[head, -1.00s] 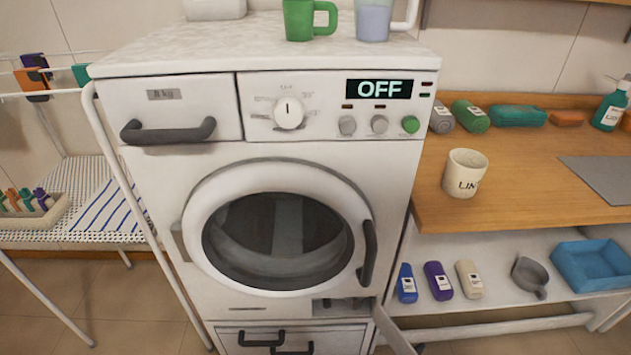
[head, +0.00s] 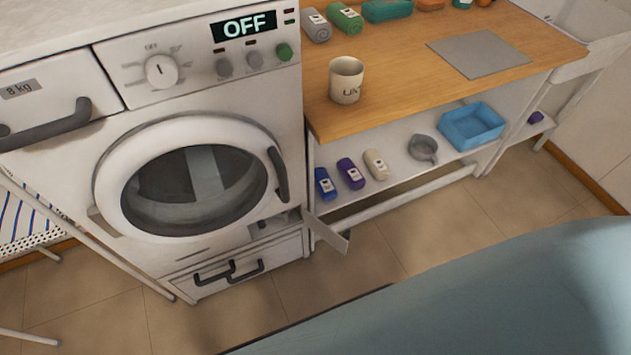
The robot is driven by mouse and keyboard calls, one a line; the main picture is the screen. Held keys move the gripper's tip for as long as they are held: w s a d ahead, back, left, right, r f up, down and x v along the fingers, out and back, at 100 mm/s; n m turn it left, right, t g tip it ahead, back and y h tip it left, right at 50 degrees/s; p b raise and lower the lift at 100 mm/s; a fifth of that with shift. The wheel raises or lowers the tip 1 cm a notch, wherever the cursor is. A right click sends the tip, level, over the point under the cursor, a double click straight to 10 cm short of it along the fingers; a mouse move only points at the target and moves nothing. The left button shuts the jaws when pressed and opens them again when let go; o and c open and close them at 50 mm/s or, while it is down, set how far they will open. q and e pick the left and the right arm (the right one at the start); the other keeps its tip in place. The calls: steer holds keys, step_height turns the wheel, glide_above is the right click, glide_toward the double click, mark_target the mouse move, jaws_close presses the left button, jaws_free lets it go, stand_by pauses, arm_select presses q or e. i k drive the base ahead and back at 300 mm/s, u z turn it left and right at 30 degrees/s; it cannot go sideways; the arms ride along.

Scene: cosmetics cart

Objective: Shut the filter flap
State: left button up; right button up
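The filter flap (head: 328,233) is a small white panel at the lower right of the washing machine (head: 230,105). It stands open, swung outward to the right. The filter opening (head: 272,224) behind it shows as a dark recess with small parts inside. The round door (head: 190,185) above it is shut. Neither of my grippers shows in the head view.
The machine's drawer (head: 235,268) is below the opening. To the right is a wooden counter (head: 400,100) with a mug (head: 346,80), and a lower shelf with bottles (head: 350,173), a scoop (head: 423,149) and a blue tray (head: 471,126). A pale blue surface (head: 500,290) fills the lower right. Floor before the flap is clear.

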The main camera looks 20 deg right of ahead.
mark_target(339, 243)
steer(key=u, duration=3.2)
steer(key=k, duration=2.35)
steer(key=z, duration=1.25)
steer(key=i, duration=0.4)
steer(key=z, duration=0.15)
